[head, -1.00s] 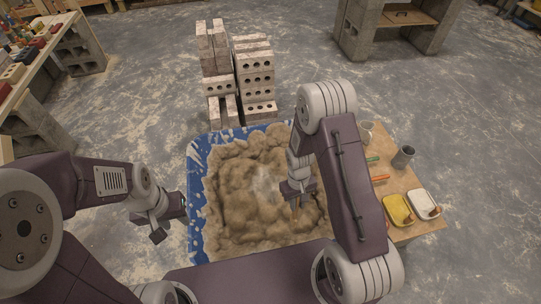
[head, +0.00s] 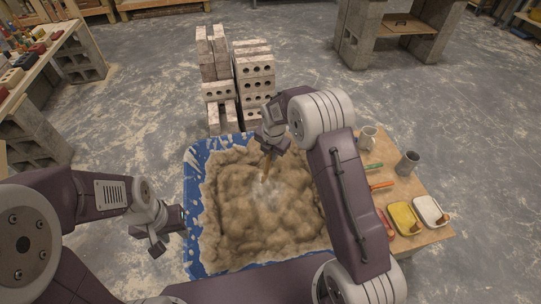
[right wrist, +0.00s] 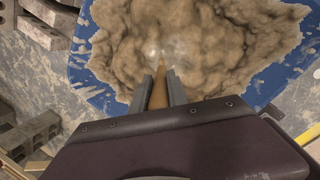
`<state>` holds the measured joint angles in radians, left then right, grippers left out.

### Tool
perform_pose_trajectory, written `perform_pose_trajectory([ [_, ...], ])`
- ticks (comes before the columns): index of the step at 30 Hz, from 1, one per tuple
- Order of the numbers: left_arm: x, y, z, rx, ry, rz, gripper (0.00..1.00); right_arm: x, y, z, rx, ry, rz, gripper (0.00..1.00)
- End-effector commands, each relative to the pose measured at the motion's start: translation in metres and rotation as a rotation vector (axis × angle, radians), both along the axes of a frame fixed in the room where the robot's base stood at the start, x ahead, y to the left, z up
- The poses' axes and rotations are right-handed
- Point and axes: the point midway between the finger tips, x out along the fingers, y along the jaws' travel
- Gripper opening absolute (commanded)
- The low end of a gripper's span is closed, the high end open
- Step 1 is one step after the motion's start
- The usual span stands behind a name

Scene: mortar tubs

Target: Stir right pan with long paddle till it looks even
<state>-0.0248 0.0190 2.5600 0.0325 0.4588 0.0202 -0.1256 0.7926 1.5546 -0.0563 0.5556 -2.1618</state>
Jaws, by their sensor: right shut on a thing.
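A blue tub (head: 192,240) holds lumpy brown mortar (head: 240,215) with a paler, whitish patch near its middle. It is the only tub I see, and it also shows in the right wrist view (right wrist: 83,72). My right gripper (head: 270,150) is over the tub's far part, shut on a wooden paddle handle (head: 266,170). In the right wrist view the handle (right wrist: 159,88) sits between the two fingers and points down to the mortar; its lower end is hidden there. My left gripper (head: 158,240) hangs at the tub's left edge, apart from the mortar; its opening is unclear.
Stacked bricks (head: 255,90) stand just behind the tub. A wooden table (head: 425,237) on the right bears a yellow tray (head: 403,219), a white tray (head: 430,211), a grey mug (head: 407,163) and a pale mug (head: 367,138). A block-legged bench (head: 28,75) stands at far left.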

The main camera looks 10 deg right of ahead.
Motion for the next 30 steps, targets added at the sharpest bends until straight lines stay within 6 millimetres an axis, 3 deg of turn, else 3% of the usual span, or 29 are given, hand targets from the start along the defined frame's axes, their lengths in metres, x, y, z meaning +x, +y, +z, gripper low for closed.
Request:
perform_pose_trajectory([
  [7,0.0,0.0,-0.007,0.0,0.0,0.0,0.36,0.001,0.0,-0.006,0.001,-0.001,0.012,0.0],
  [20,0.0,0.0,-0.05,0.0,0.0,0.0,0.36,0.0,0.0,-0.05,0.0,0.0,0.011,0.0],
  [30,0.0,0.0,-0.065,0.0,0.0,0.0,0.36,0.0,0.0,-0.081,0.0,0.001,0.011,0.0],
])
